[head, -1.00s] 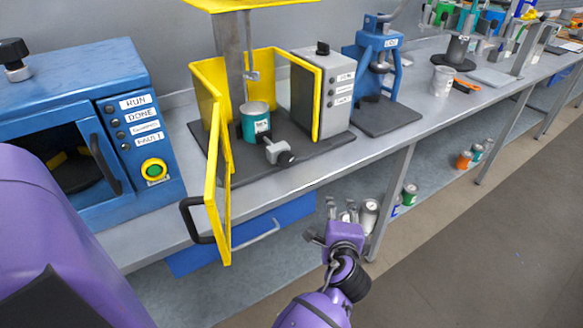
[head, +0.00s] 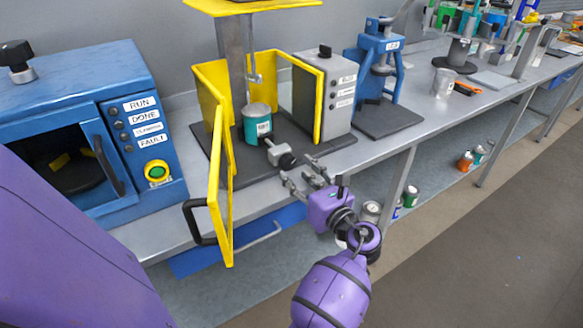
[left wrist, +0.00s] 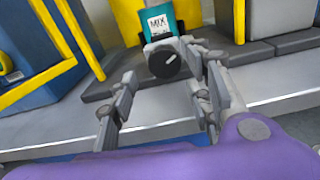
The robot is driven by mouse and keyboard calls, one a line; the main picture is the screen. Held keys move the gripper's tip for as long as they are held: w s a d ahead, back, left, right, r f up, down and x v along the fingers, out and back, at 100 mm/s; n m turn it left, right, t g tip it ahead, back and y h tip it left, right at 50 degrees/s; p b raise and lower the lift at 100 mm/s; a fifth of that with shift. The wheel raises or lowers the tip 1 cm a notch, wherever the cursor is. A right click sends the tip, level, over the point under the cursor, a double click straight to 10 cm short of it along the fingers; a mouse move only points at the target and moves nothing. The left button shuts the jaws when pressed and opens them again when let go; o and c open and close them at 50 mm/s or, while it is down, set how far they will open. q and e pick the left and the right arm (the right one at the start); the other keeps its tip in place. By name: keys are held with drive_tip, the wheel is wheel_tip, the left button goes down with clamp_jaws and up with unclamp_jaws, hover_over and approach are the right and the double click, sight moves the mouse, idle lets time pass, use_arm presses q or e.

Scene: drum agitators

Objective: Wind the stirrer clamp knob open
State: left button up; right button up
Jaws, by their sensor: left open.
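The stirrer clamp knob (head: 287,161) is a round black knob on a grey clamp block (head: 275,148), at the front of the yellow-guarded stirrer. In the left wrist view the black knob (left wrist: 165,64) faces me, with a pale mark on its face. Behind it stands a teal can (head: 257,122), labelled MIX in the left wrist view (left wrist: 160,20). My left gripper (head: 304,176) is open and empty, just in front of and below the knob. In the left wrist view the knob lies between and beyond the spread fingers (left wrist: 164,82), with no clear contact. My right gripper is not in view.
The open yellow guard door (head: 220,190) with its black handle stands left of my gripper. A blue machine (head: 70,110) is on the left, a grey control box (head: 337,90) on the right. The bench front is free to the right.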

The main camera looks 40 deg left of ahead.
sight(288, 165)
use_arm(q)
drive_tip(key=shift+x, duration=1.65)
drive_tip(key=shift+c, duration=0.4)
drive_tip(key=c, duration=1)
drive_tip(key=shift+n, duration=0.4)
